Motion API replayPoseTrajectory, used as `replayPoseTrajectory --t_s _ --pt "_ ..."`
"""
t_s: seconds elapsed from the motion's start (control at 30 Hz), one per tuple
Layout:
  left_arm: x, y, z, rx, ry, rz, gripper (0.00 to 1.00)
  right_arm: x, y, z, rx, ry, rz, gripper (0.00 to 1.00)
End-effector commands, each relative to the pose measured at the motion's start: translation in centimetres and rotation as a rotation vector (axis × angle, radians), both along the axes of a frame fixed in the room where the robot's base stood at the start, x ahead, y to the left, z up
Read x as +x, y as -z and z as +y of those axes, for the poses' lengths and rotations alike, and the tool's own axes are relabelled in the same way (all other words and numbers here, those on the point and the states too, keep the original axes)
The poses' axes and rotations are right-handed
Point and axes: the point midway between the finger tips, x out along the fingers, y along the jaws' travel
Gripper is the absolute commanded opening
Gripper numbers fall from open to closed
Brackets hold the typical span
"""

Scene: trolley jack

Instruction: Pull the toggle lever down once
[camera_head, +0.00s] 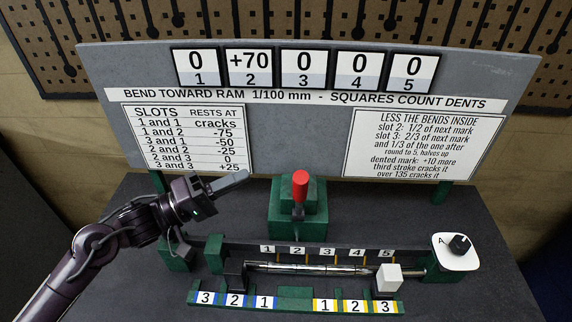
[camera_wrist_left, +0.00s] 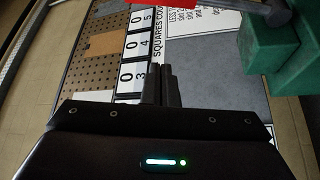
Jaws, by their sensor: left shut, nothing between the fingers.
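The toggle lever (camera_head: 299,193) stands upright with a red grip on a stepped green block, at the middle of the bench. In the left wrist view its red grip (camera_wrist_left: 176,3) shows at the top edge, with the grey shaft beside it and the green block (camera_wrist_left: 280,45) at the right. My left gripper (camera_head: 243,177) is shut and empty. It is left of the lever, apart from it, with its fingers pointing right toward it. Its shut fingers also show in the left wrist view (camera_wrist_left: 161,75). My right gripper is not in view.
A grey panel with number displays (camera_head: 304,70) and two text signs stands behind. In front, a metal rod (camera_head: 310,268) lies along a fixture with numbered slots, a white cube (camera_head: 389,278) near its right end. A white plate with a black knob (camera_head: 458,245) is at right.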

Motion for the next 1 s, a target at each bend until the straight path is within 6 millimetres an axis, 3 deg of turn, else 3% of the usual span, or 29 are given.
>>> replayPoseTrajectory --t_s 0.33,0.7,0.9,1.0 --pt "0.3 -0.3 -0.5 -0.002 0.0 -0.001 0.0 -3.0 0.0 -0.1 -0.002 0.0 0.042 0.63" --pt "3.4 -1.8 -6.1 -0.004 0.0 -0.003 0.0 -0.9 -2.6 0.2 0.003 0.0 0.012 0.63" --pt "4.9 -2.2 -9.0 -0.001 0.0 -0.002 0.0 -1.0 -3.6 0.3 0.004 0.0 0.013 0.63" --pt "3.2 -1.4 -9.0 0.002 0.002 0.004 0.0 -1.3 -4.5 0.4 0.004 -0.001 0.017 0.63"
